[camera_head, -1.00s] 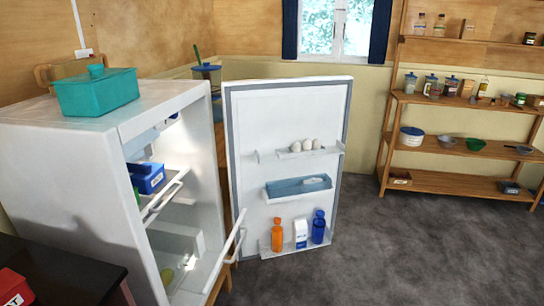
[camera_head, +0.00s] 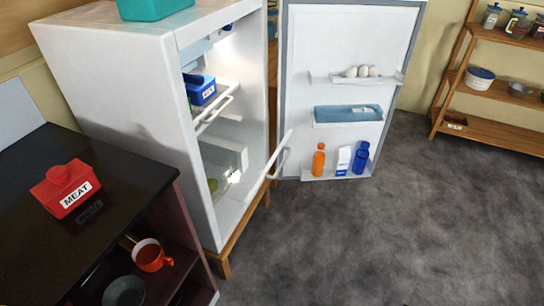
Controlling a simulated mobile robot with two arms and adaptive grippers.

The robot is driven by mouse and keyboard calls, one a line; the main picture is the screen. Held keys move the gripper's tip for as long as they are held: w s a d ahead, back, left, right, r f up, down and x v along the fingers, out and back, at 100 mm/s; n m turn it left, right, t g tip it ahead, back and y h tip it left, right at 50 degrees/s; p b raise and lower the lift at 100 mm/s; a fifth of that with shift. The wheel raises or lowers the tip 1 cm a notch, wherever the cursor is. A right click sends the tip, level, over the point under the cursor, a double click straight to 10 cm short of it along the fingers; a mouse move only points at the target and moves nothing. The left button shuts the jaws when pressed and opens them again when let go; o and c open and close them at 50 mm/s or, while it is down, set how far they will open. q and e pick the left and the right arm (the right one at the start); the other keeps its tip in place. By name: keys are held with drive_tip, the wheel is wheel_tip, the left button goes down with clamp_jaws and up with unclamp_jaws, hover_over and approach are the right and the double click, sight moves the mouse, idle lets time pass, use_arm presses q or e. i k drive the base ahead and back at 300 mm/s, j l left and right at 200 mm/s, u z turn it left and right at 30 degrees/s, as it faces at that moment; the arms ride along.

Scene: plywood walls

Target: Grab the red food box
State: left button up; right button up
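The red food box (camera_head: 67,190) has a red lid with a knob and a white label reading MEAT. It sits on the dark countertop (camera_head: 120,165) at the left of the head view, in front of the fridge. It stands clear, with nothing touching it but the counter. Neither of my grippers shows in the view.
A white fridge (camera_head: 130,110) stands open behind the counter, its door (camera_head: 300,90) swung to the right. A blue box (camera_head: 201,90) is on a fridge shelf. A teal box (camera_head: 155,8) is on top. Grey floor (camera_head: 370,240) is free.

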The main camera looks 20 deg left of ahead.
sight(67, 202)
drive_tip(key=u, duration=1.95)
